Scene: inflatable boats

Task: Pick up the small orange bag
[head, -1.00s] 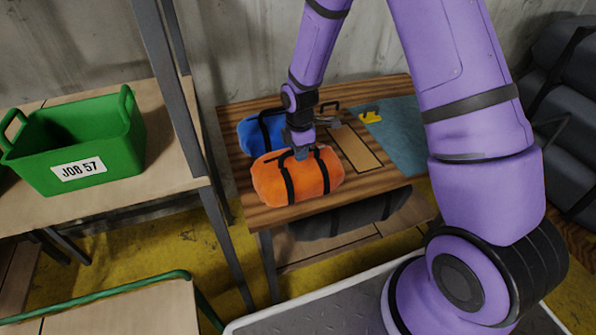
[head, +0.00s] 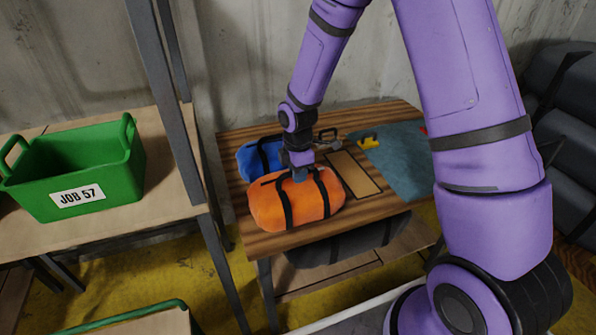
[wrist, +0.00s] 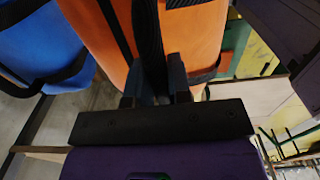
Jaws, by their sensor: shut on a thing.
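The small orange bag (head: 312,206) has black straps and lies on the wooden table, near its left front edge. It also fills the upper middle of the wrist view (wrist: 196,38). My gripper (head: 300,174) is at the top of the bag. In the wrist view its two dark fingers (wrist: 157,82) are shut on a black strap of the orange bag. In the head view the fingertips are partly hidden, and I cannot tell whether the bag is clear of the tabletop.
A blue bag (head: 250,163) lies just behind the orange one. The table (head: 255,242) also bears a blue-grey sheet (head: 402,160) and a yellow tool (head: 369,142). A dark bag (head: 345,245) is on the shelf below. A green crate (head: 30,185) labelled JOB 57 stands on the left bench.

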